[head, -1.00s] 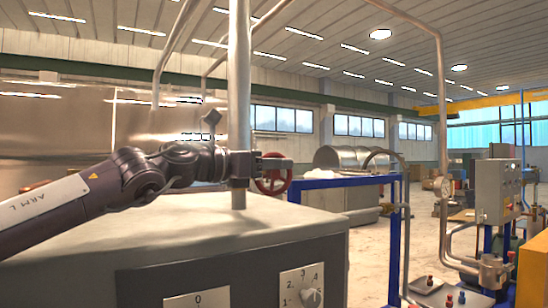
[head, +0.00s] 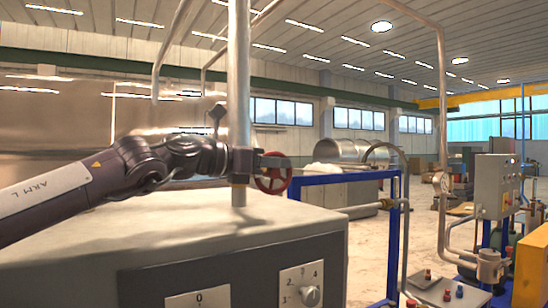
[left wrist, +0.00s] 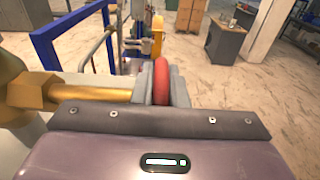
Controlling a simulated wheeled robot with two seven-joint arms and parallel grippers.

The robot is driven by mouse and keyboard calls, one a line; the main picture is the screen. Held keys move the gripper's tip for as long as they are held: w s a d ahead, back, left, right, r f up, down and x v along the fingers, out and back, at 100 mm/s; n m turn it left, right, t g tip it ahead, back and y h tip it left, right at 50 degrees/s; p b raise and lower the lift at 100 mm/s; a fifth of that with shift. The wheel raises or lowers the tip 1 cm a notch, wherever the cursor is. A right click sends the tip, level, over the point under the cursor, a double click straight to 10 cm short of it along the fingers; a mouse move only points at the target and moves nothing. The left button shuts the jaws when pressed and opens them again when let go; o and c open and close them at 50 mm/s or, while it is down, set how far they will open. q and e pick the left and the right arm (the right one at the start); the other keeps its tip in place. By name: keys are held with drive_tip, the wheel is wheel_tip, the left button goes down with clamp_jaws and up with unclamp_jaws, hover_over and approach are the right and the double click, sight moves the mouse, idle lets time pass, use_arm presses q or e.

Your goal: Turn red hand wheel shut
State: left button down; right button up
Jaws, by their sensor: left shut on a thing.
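The red hand wheel (head: 274,181) sits just right of the vertical grey pipe (head: 239,100) in the head view, above the grey cabinet. My left gripper (head: 262,163) reaches past the pipe to the wheel's upper rim. In the left wrist view the wheel's red rim (left wrist: 161,80) stands between the grey fingers of my left gripper (left wrist: 163,88), which are shut on it. A brass valve body (left wrist: 60,95) lies to the left of the fingers there. The wheel's lower part is hidden in the wrist view. My right gripper is not in view.
The grey cabinet (head: 160,240) with dials stands below the arm. A blue frame (head: 340,178) stands close right of the wheel. A control box (head: 493,186) and a yellow unit (head: 531,270) stand farther right. Open floor lies beyond.

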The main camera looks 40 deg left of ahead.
use_arm(q)
drive_tip(key=g+p, duration=0.1)
drive_tip(key=p, duration=0.1)
drive_tip(key=g+y+p, duration=0.1)
drive_tip(key=p, duration=0.2)
drive_tip(key=w+g+y+p, duration=0.1)
drive_tip(key=g+p, duration=0.1)
drive_tip(key=p, duration=0.1)
drive_tip(key=shift+d+r, duration=0.2)
drive_tip(key=shift+r, duration=0.15)
drive_tip(key=shift+f+g+p, duration=0.35)
drive_tip(key=shift+g+p, duration=0.35)
drive_tip(key=shift+p, duration=0.4)
drive_tip(key=c, duration=1.4)
unclamp_jaws()
drive_tip(key=shift+f, duration=0.1)
drive_tip(key=shift+c, duration=0.2)
